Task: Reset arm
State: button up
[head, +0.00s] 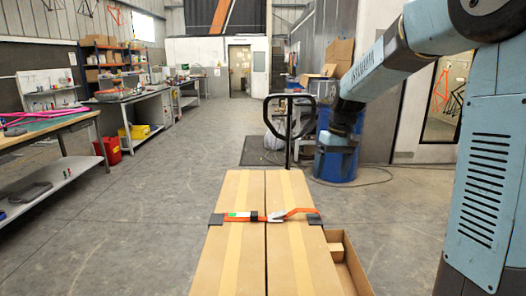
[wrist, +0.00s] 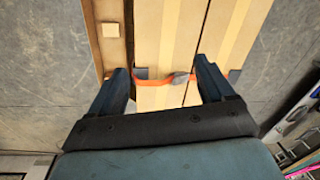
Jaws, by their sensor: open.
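My arm reaches in from the right in the head view, and its end with my gripper (head: 338,140) hangs in front of a blue barrel. In the wrist view my gripper (wrist: 163,72) has its two dark fingers spread wide with nothing held between them. Two long cardboard boxes (head: 240,262) lie side by side in front of me. An orange strap (head: 298,211) with dark corner pads crosses them. In the wrist view the strap (wrist: 152,82) shows between the fingers, apart from them as far as I can tell.
An open cardboard tray (head: 350,272) with a small block lies along the boxes' right side. A black handle (head: 289,122) stands behind them. The blue barrel (head: 336,164) is at right. Workbenches (head: 50,133) line the left, with a red bin (head: 107,150). The middle floor is clear.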

jog(key=s+d+r+m+t, duration=0.1)
jog(key=s+d+r+t, duration=0.1)
jog(key=s, duration=1.1)
jog(key=s+d+r+m+t+h, duration=0.1)
jog(key=s+r+m+t, duration=0.1)
jog(key=s, duration=1.2)
jog(key=shift+d+r+t, duration=0.4)
jog(key=shift+r+t, duration=0.35)
jog(key=shift+t, duration=0.15)
